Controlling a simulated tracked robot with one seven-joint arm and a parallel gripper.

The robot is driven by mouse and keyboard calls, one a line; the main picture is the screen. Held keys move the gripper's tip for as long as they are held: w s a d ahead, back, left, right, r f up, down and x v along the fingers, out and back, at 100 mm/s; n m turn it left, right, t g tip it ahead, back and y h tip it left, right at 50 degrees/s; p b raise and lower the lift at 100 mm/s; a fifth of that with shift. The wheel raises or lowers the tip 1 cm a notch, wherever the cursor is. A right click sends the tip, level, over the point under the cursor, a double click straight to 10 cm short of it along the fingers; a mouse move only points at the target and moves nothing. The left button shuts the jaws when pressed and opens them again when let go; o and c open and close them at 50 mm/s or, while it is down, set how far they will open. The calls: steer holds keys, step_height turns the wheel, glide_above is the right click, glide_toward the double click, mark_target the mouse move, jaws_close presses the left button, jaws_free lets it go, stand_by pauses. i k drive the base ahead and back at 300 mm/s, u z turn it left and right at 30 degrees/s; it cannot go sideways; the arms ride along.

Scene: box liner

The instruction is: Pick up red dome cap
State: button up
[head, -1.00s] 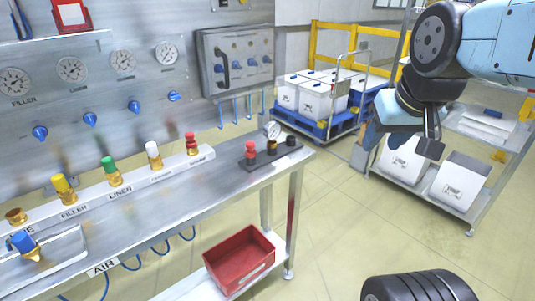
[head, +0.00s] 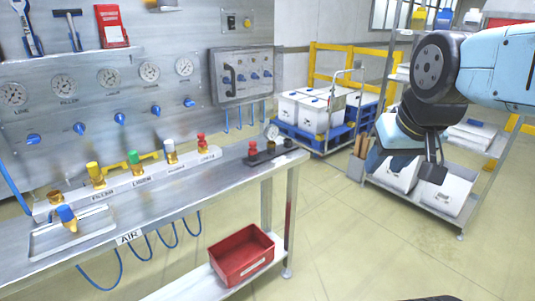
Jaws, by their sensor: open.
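Two small red-capped pieces show in the head view, and I cannot tell which is the red dome cap. One red cap (head: 201,141) stands upright on a brass fitting at the right end of the pale labelled strip on the bench. The other red piece (head: 252,148) stands on the left end of a small black holder (head: 270,158) near the bench's right end. My gripper (head: 432,171) is open and empty, pointing down, well to the right of the bench and apart from both pieces.
The metal bench (head: 190,188) also holds yellow (head: 94,173), green (head: 133,161) and white (head: 170,151) fittings, and a tray with a blue-topped piece (head: 66,216). A red bin (head: 242,256) sits on the lower shelf. Open floor (head: 350,235) lies right of the bench.

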mark_target(252, 145)
steer(key=u, duration=0.2)
steer(key=i, duration=0.85)
steer(key=z, duration=0.1)
